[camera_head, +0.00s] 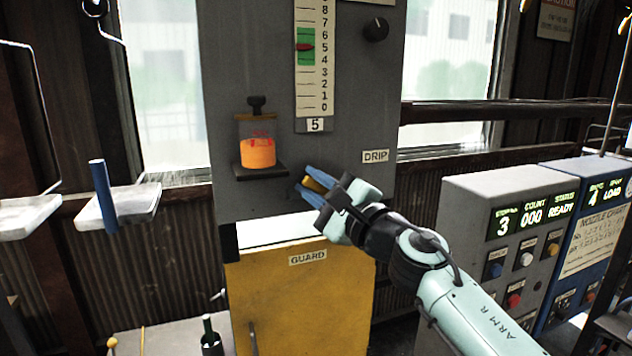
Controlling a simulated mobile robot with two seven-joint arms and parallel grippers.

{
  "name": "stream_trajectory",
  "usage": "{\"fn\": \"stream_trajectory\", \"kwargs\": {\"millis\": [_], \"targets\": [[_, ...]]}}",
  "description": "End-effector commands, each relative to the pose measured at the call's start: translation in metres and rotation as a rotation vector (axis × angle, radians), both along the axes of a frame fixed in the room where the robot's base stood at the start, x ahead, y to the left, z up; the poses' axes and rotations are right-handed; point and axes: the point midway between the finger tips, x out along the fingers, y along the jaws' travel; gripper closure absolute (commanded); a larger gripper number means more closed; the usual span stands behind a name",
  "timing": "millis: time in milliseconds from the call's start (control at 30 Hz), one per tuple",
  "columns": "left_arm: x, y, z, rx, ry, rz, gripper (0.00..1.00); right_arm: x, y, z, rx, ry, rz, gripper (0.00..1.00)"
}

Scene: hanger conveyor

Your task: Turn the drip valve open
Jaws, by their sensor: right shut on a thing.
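My right gripper (312,189) reaches in from the lower right to the grey panel (235,60). Its blue fingers are shut on a small yellow-brass piece, the drip valve handle (317,182), left of and below the DRIP label (376,156). The fingers hide much of the handle, so its exact angle is hard to tell. My left gripper is not in view.
A gauge (312,60) and a black dial (376,29) are above. A yellow guard door (300,300) is below. Grey (470,200) and blue control boxes stand right; trays (130,206) hang left.

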Motion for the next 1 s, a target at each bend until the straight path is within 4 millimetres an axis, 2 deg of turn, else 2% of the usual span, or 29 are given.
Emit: {"fn": "stream_trajectory", "kwargs": {"millis": [33, 67, 100, 667, 767, 900, 1000], "targets": [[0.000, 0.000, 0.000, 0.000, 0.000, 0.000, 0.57, 0.000, 0.000, 0.000, 0.000, 0.000, -0.001, 0.70], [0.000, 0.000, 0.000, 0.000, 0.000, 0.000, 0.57, 0.000, 0.000, 0.000, 0.000, 0.000, -0.001, 0.60], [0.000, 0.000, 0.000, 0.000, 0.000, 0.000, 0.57, 0.000, 0.000, 0.000, 0.001, 0.000, -0.001, 0.55], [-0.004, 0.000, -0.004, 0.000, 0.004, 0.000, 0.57, 0.001, -0.001, -0.001, 0.041, 0.017, 0.000, 0.55], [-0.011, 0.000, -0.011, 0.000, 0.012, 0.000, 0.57, 0.002, -0.003, 0.001, 0.138, 0.049, 0.000, 0.55], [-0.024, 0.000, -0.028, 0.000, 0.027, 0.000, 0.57, 0.004, -0.012, 0.006, 0.364, 0.123, -0.002, 0.55], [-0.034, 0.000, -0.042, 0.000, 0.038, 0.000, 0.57, -0.016, -0.026, 0.000, 0.362, 0.119, -0.004, 0.55]]}}
